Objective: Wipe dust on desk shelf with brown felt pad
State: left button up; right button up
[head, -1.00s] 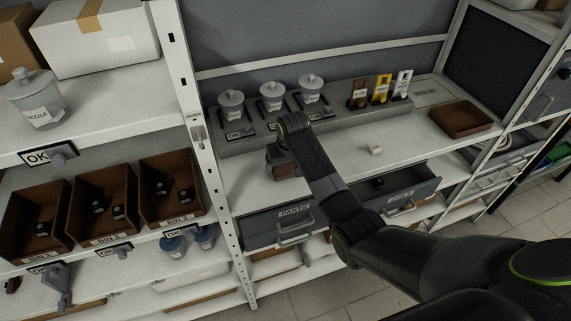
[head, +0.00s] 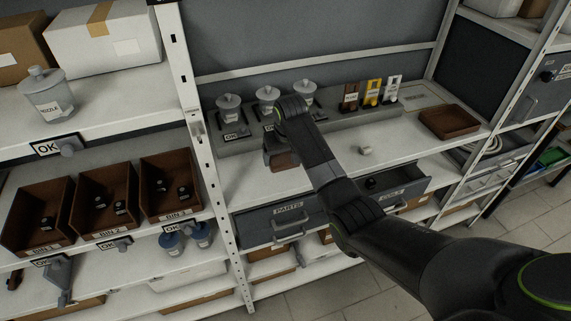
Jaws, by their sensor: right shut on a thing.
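My right gripper (head: 273,154) is over the left part of the white desk shelf (head: 425,150), in front of the canisters. It is shut on a brown block, the felt pad (head: 284,161), which is partly hidden by the gripper and arm. The pad is at or just above the desk surface; I cannot tell whether it touches. Dust on the shelf cannot be made out. My left gripper is not in view.
Several grey lidded canisters (head: 229,108) stand on a ledge behind the gripper. A small pale object (head: 366,150) and a brown tray (head: 450,122) sit to the right. The right drawer (head: 405,187) is open; the parts drawer (head: 283,223) is below the pad.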

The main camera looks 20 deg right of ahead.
jog(key=shift+v, duration=1)
jog(key=shift+w, duration=0.25)
